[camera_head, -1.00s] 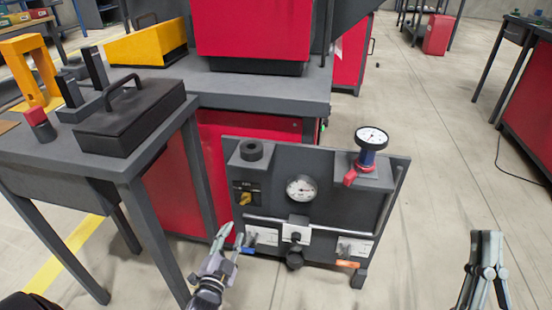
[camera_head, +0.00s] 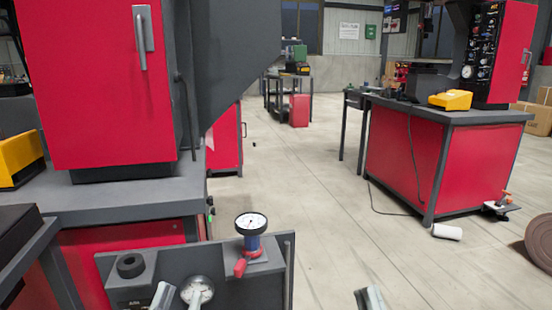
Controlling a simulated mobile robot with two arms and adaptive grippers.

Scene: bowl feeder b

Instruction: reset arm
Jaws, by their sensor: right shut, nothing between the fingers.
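My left gripper (camera_head: 178,297) shows only its fingertips at the bottom edge, in front of the grey panel (camera_head: 130,288) with the round gauge (camera_head: 198,290). The tips stand apart with nothing seen between them. My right gripper (camera_head: 370,298) shows at the bottom edge, right of the panel, over open floor. Its fingers are together and hold nothing. Both wrists and arms are below the picture.
A dial gauge (camera_head: 251,224) with a red lever stands on the panel top. A red machine (camera_head: 98,85) sits on the grey bench behind. A red workbench (camera_head: 440,155) stands right, with a cable, a white roll (camera_head: 447,231) and a brown coil (camera_head: 540,240). The middle floor is clear.

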